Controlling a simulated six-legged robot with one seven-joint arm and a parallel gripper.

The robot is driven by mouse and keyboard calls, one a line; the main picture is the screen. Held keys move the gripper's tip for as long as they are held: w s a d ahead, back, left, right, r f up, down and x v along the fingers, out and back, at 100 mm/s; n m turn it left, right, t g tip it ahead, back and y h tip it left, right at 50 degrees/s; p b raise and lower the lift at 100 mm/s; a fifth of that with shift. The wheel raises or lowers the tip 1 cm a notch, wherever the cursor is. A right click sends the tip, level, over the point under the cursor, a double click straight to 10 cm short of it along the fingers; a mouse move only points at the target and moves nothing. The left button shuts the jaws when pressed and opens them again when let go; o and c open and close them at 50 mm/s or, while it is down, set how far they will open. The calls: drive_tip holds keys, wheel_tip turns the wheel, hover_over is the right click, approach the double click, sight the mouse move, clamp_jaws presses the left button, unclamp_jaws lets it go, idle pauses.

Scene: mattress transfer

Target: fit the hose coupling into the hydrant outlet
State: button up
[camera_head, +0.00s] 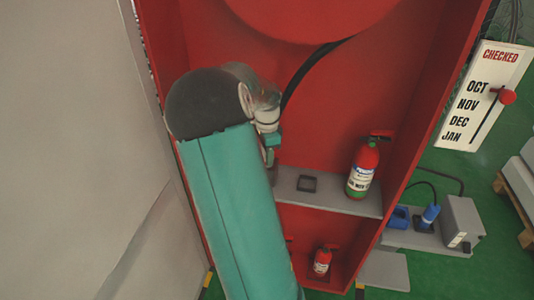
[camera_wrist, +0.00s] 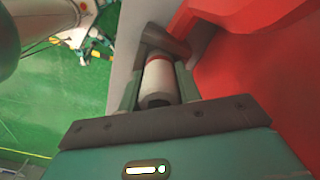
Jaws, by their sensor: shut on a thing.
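In the wrist view my gripper (camera_wrist: 158,72) is shut on a pale grey cylinder with a red band, which looks like the hose coupling (camera_wrist: 159,82). One finger lies along each side of it. A dark red-brown part (camera_wrist: 163,38) sits just beyond the coupling's far end. I cannot tell whether this is the hydrant outlet or whether it touches the coupling. In the head view my arm hides most of the gripper and the coupling. A black hose (camera_head: 300,84) runs from the red reel down behind my arm. The outlet does not show clearly in the head view.
A red cabinet (camera_head: 405,110) surrounds my arm, with a red reel (camera_head: 300,15) above. A smaller extinguisher (camera_head: 322,261) stands below. A tag board (camera_head: 484,95) hangs at right.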

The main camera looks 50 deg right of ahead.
drive_tip(key=o, duration=1.2)
drive_tip(key=shift+f, duration=0.1)
wheel_tip(320, 180, up, 8)
drive_tip(key=shift+f, duration=0.1)
drive_tip(key=w+a+r+n+t, duration=0.1)
drive_tip(key=a+r+n, duration=0.1)
drive_tip(key=a+n, duration=0.35)
drive_tip(key=a+r+n+t, duration=0.1)
drive_tip(key=a+r+n, duration=0.1)
drive_tip(key=a, duration=0.7)
drive_tip(key=w+a+r+n+t, duration=0.1)
drive_tip(key=a+r+n, duration=0.1)
drive_tip(key=a+n, duration=0.35)
drive_tip(key=s+a+r+n+t, duration=0.1)
drive_tip(key=s+a+n, duration=0.3)
drive_tip(key=a, duration=0.6)
drive_tip(key=s+a+n+t, duration=0.1)
drive_tip(key=s+a+n, duration=0.4)
drive_tip(key=a, duration=0.6)
drive_tip(key=n, duration=0.2)
drive_tip(key=shift+s+a+r+n+t, duration=0.25)
drive_tip(key=shift+r+n+t, duration=0.05)
drive_tip(key=shift+r, duration=0.1)
